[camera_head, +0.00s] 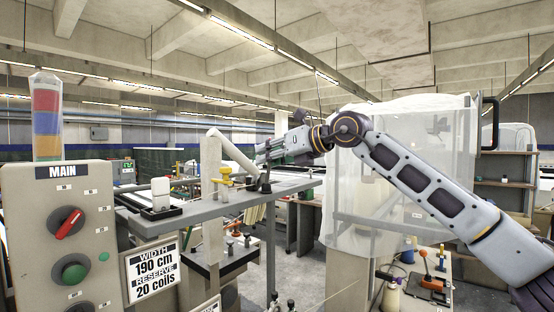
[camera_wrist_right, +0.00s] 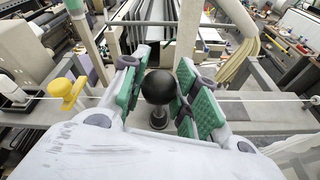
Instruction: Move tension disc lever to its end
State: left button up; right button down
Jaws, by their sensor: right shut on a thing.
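The tension disc lever has a round black knob (camera_wrist_right: 159,87) on a short dark stem, seen in the right wrist view. Its dark lower part (camera_head: 265,186) shows in the head view on the grey table, beneath my gripper. My right gripper (camera_head: 262,156) reaches in from the right above the table. In the wrist view its green-padded fingers (camera_wrist_right: 160,93) stand on both sides of the knob and are shut on it. The stem looks upright. My left gripper is not in view.
A yellow knob (camera_head: 225,173) stands left of the lever, also in the wrist view (camera_wrist_right: 67,90). A white thread runs across the grey table (camera_head: 200,207). A control box (camera_head: 60,240) with a red switch stands at left. A plastic-wrapped machine (camera_head: 400,170) stands behind my arm.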

aim_at(262, 176)
jog(key=shift+w+a+r, duration=0.15)
jog(key=shift+w+a, duration=0.65)
jog(key=shift+a, duration=0.4)
jog(key=shift+w+a+f, duration=0.1)
jog(key=shift+a+f, duration=0.05)
jog(key=shift+f, duration=0.3)
dwell(0.7)
jog(key=c, duration=1.5)
grip_release()
jog(key=o, duration=0.4)
jog(key=shift+w+a, duration=0.15)
jog(key=shift+a, duration=0.05)
jog(key=shift+d+r, duration=0.25)
jog(key=shift+d, duration=0.1)
jog(key=shift+s, duration=0.2)
jog(key=shift+s+d, duration=0.1)
jog(key=shift+d, duration=0.15)
jog(key=v, duration=1.1)
